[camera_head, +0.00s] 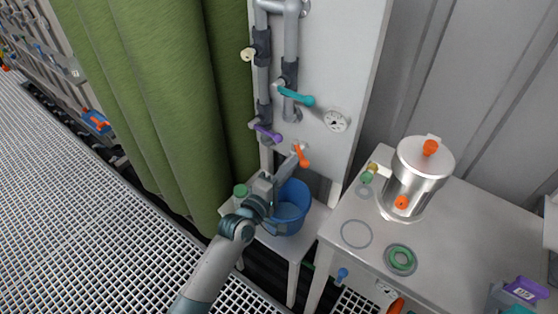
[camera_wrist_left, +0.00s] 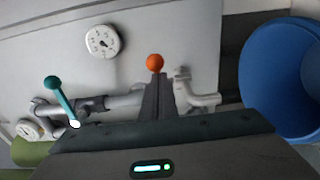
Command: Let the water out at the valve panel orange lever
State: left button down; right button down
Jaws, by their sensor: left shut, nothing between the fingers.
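The orange lever (camera_head: 302,155) sits low on the white valve panel (camera_head: 325,75). In the left wrist view its round orange knob (camera_wrist_left: 155,62) shows just beyond my fingertips. My left gripper (camera_head: 292,163) is shut and empty, with its tips close beside the lever; I cannot tell whether they touch it. The fingers (camera_wrist_left: 156,88) hide the lever's shaft in the wrist view. A grey spout (camera_wrist_left: 195,95) is beside them. A blue bucket (camera_head: 291,205) stands below the lever, partly behind my gripper; it also shows in the wrist view (camera_wrist_left: 272,65). My right gripper is not in view.
A green curtain (camera_head: 165,90) hangs left. A table (camera_head: 460,215) with a steel vessel (camera_head: 418,175) stands right.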

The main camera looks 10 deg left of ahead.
aim_at(304, 167)
pick_arm(q)
jog(key=d, duration=0.2)
jog(key=d+p, duration=0.1)
jog(key=d, duration=0.1)
jog(key=shift+w, duration=0.3)
jog(key=shift+w+d+r, duration=0.1)
jog(key=shift+w+d, duration=0.15)
jog(key=shift+d, duration=0.25)
jog(key=shift+w+d+r, duration=0.1)
jog(key=shift+w+d, duration=0.15)
jog(key=shift+d, duration=0.2)
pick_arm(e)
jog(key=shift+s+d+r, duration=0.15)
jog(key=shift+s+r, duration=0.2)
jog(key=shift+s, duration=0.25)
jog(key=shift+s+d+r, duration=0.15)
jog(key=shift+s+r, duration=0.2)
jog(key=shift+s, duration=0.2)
